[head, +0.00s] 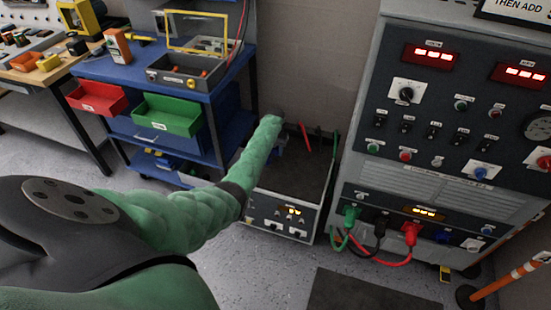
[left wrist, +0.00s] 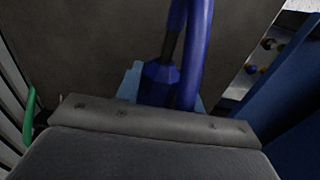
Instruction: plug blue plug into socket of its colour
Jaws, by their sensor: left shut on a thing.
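My left arm reaches from the lower left over the grey box (head: 291,217) on the floor in the head view. Its gripper is mostly hidden behind the green sleeve there. In the left wrist view my left gripper (left wrist: 155,118) is shut on the blue plug (left wrist: 158,84), and a blue cable (left wrist: 196,45) loops up beside it. The plug's front end is hidden. The blue socket (head: 442,236) is on the low front panel of the grey cabinet (head: 345,170), right of the red plug (head: 411,231). The held plug is apart from it. My right gripper is not in view.
A green plug (head: 351,214) and a black plug (head: 381,222) sit in the same panel, with cables hanging below. A blue cart (head: 215,95) stands behind my arm. A dark mat (head: 360,290) lies in front.

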